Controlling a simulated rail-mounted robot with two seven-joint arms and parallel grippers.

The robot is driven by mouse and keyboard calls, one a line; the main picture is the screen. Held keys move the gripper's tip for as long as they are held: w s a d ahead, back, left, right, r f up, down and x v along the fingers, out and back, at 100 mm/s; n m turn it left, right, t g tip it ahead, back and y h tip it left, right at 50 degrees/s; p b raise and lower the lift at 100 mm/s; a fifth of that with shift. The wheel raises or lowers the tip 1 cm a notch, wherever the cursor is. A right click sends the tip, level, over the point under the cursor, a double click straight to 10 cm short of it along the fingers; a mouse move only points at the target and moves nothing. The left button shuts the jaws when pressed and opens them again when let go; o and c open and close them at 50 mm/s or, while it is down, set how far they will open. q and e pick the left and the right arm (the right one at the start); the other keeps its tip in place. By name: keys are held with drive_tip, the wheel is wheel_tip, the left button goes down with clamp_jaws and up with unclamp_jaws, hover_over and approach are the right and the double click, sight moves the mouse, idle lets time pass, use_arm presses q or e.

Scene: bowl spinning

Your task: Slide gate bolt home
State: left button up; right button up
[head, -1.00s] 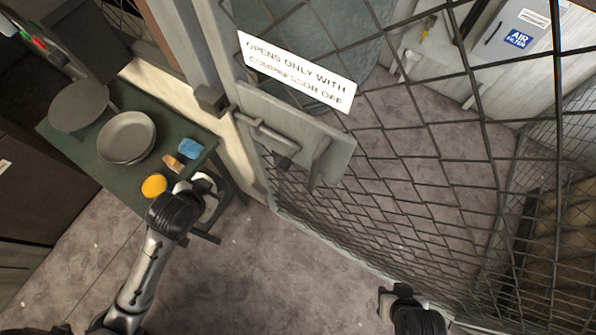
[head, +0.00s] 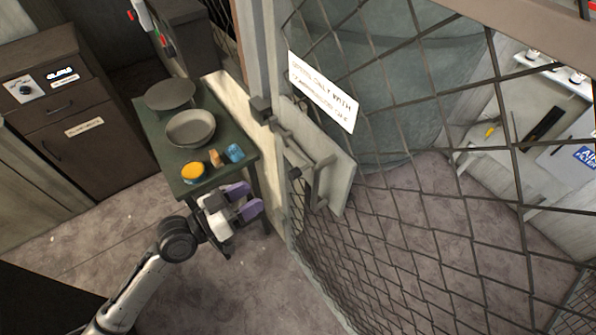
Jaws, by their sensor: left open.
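The mesh gate (head: 420,225) carries a pale lock plate (head: 338,178) with a grey bolt (head: 283,139) and a dark knob (head: 295,173) at the bolt's lower end. A dark block (head: 260,106) sits on the post at the bolt's upper end. I cannot tell whether the bolt's tip is inside it. A pull handle (head: 318,183) stands on the plate. My left gripper (head: 247,200) has purple fingers and is open and empty. It is left of and below the knob, apart from it in the picture. My right gripper is out of view.
A green table (head: 160,137) left of the post holds two grey pans, a yellow-topped tin (head: 193,172), a small brown item and a blue item (head: 235,153). A white sign (head: 322,90) hangs on the gate. Floor (head: 270,285) is clear in front.

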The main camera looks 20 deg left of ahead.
sight(299, 171)
use_arm(q)
drive_tip(key=p+x, duration=0.1)
drive_tip(key=x, duration=1.2)
drive_tip(key=shift+w+d, duration=0.15)
drive_tip(key=shift+d, duration=0.2)
clamp_jaws()
